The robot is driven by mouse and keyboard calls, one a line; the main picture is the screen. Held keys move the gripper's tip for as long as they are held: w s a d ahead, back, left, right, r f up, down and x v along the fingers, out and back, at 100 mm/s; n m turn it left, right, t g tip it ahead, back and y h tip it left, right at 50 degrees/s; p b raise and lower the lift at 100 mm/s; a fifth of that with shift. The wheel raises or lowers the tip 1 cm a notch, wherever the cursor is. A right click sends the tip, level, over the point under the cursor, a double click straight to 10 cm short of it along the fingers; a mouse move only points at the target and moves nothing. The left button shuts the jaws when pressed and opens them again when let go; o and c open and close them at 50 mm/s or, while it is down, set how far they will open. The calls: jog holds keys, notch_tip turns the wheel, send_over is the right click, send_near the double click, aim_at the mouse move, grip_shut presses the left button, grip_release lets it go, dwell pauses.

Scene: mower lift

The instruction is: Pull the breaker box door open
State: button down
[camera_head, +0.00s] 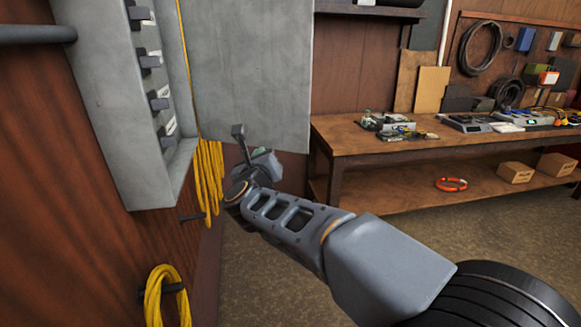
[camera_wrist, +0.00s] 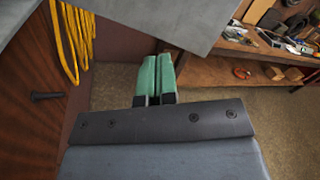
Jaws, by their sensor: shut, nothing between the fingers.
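The grey breaker box (camera_head: 112,82) is on the wood-panelled wall at the left of the head view, with several dark switches (camera_head: 150,62) showing inside. Its grey door (camera_head: 250,65) stands wide open, swung out to the right of the box. The door's lower edge also shows at the top of the wrist view (camera_wrist: 190,18). My gripper (camera_head: 262,156) is just below the door's lower edge in the head view. In the wrist view its green fingers (camera_wrist: 156,75) are together with nothing between them. I cannot tell whether it touches the door.
Yellow cable (camera_head: 208,170) hangs between box and door, and another yellow coil (camera_head: 165,295) hangs lower on a wall peg. A wooden workbench (camera_head: 350,140) with tools stands at the right. An orange ring (camera_head: 451,184) and cardboard boxes (camera_head: 515,172) are on its lower shelf. Floor before it is clear.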

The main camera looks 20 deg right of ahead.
notch_tip(320, 180, down, 4)
jog(key=d+r+m+g+h+b, duration=0.1)
jog(key=d+m+g+h+b, duration=0.2)
jog(key=m, duration=0.5)
jog(key=h+p, duration=0.2)
jog(key=p, duration=0.3)
send_near(294, 144)
jog(key=shift+m, duration=0.3)
jog(key=x, duration=0.7)
jog(key=shift+w+d+r, duration=0.1)
jog(key=shift+w+d, duration=0.05)
jog(key=shift+w, duration=0.1)
jog(key=shift+b, duration=0.3)
